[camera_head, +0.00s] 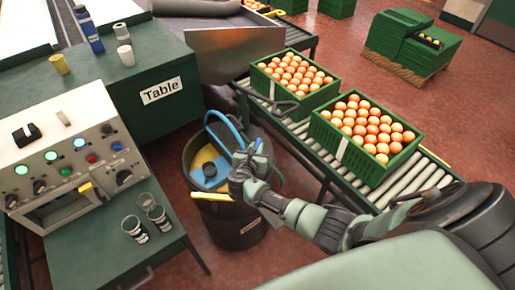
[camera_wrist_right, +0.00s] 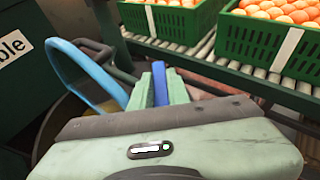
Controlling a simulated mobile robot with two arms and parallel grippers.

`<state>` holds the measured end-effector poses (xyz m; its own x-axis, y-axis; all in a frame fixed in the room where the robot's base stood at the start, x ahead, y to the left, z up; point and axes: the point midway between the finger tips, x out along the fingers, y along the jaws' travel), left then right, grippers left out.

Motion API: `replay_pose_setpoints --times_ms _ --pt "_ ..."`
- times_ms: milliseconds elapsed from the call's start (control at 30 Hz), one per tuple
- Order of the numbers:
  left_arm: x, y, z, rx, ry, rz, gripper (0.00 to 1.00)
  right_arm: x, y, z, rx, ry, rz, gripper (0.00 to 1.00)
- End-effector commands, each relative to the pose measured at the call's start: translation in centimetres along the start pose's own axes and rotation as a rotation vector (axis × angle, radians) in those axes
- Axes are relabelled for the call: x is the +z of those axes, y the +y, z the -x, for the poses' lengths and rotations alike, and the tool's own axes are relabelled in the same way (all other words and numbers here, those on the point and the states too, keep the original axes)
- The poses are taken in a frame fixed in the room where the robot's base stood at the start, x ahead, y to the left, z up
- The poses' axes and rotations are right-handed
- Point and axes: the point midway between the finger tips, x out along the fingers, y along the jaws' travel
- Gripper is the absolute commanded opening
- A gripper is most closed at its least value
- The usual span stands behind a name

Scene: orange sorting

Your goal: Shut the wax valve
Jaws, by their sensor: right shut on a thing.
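My right gripper (camera_head: 257,150) is above the rim of a dark drum (camera_head: 238,228). In the right wrist view its two pale green fingers (camera_wrist_right: 160,86) are closed on a narrow blue piece (camera_wrist_right: 160,80), which looks like the wax valve's handle. The fingers and wrist hide most of the valve body, so I cannot tell how far it is turned. My left gripper is out of view.
A roller conveyor (camera_head: 432,180) carries two green crates of oranges (camera_head: 392,172) (camera_head: 322,97) right of the drum. A control panel (camera_head: 62,150) and green table (camera_head: 145,65) stand left. Metal cups (camera_head: 134,229) sit in front of the panel. Red floor is clear around the drum's front.

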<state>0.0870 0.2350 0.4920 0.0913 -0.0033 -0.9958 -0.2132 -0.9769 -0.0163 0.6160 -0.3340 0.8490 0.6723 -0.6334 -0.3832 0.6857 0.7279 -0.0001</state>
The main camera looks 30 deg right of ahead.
Motion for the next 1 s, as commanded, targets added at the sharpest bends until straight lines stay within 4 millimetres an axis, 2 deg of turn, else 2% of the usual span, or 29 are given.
replay_pose_setpoints --times_ms 667,700,767,800,1000 --pt "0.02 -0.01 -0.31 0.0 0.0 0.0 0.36 0.07 0.13 -0.04 -0.064 -0.001 -0.026 0.0" --pt "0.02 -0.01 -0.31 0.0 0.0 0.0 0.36 0.07 0.13 -0.05 -0.063 -0.001 -0.026 0.19" --pt "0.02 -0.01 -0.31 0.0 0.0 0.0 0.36 0.07 0.13 -0.05 -0.063 -0.001 -0.026 0.36" --pt "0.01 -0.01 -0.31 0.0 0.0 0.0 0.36 0.07 0.14 -0.05 -0.063 -0.001 -0.026 0.38" --pt "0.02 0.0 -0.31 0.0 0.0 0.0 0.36 0.03 0.19 -0.02 -0.062 0.0 -0.026 0.38"
